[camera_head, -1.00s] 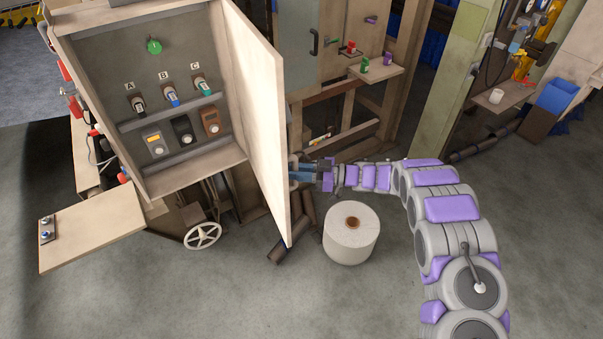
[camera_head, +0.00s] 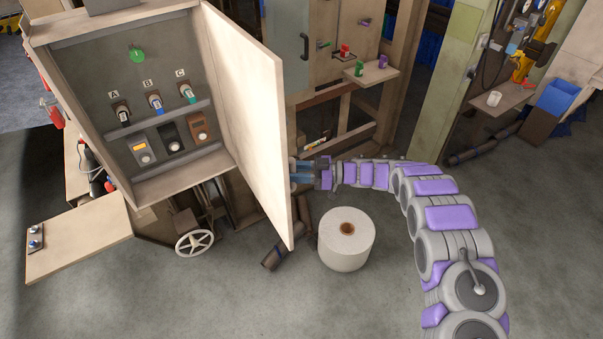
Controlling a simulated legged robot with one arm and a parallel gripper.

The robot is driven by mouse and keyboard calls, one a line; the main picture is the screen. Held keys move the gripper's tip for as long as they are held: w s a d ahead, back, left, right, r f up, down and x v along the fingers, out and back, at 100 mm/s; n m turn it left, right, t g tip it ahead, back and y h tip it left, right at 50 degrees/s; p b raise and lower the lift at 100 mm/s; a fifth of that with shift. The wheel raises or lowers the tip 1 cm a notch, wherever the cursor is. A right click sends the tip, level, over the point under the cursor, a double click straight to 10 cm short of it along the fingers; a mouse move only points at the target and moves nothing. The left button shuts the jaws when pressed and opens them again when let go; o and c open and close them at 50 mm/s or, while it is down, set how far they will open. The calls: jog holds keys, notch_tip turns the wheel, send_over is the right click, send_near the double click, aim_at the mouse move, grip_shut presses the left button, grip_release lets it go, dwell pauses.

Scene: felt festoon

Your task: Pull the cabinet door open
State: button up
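The cabinet (camera_head: 183,187) stands at the left with its inside showing: a green knob, switches marked A, B and C, and several small devices. Its door (camera_head: 250,115) is swung wide open, hinged at the cabinet's right side and jutting toward me. My gripper (camera_head: 298,175) is at the right, outer side of the door, low near its free edge. The fingertips are partly hidden behind the door edge. The door handle is not visible from here, and I cannot tell whether the fingers are closed on anything.
A white roll (camera_head: 346,240) stands on the floor just below my gripper. Dark pipes (camera_head: 286,240) lie beside it. A handwheel (camera_head: 194,243) and a low panel with buttons (camera_head: 80,238) are under and left of the cabinet. Floor at the front is clear.

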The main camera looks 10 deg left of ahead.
jog(key=shift+o, duration=1.3)
jog(key=shift+a+f, duration=0.15)
jog(key=shift+a, duration=0.25)
jog(key=shift+w+d, duration=0.15)
jog(key=shift+d, duration=0.3)
jog(key=w+d, duration=0.3)
jog(key=d, duration=1.4)
jog(key=shift+w+f, duration=0.15)
jog(key=shift+w, duration=0.05)
